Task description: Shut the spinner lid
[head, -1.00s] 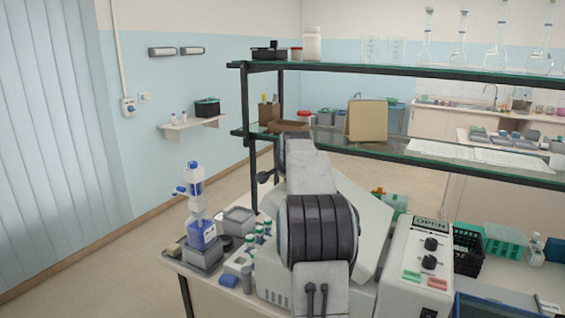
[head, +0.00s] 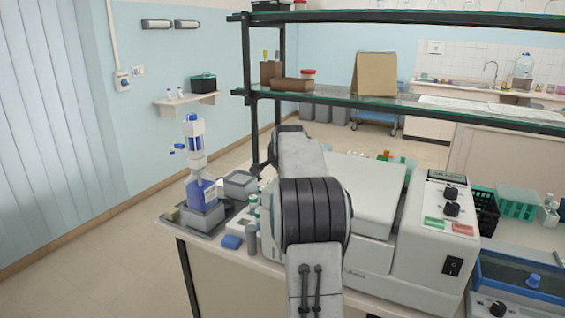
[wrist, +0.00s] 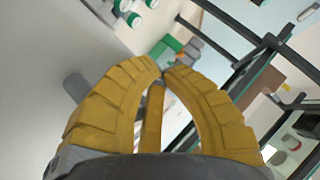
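The spinner (head: 430,262) is a white machine on the bench in the head view, with a control panel, dark knobs and a small display on its right side. Its pale lid (head: 368,195) lies down over the body, looking nearly level; my arm hides its left part, so I cannot tell whether it is fully seated. The display text is too small to read surely. My gripper (wrist: 162,74) shows in the wrist view with its yellow fingertips together and nothing seen between them. In the head view it is hidden behind my arm.
A blue-and-white bottle dispenser (head: 197,170) and small green-capped bottles (head: 254,210) stand left of the spinner. A dark shelf rack (head: 400,101) spans behind it. A black basket (head: 484,208) and a blue device (head: 520,280) are at the right.

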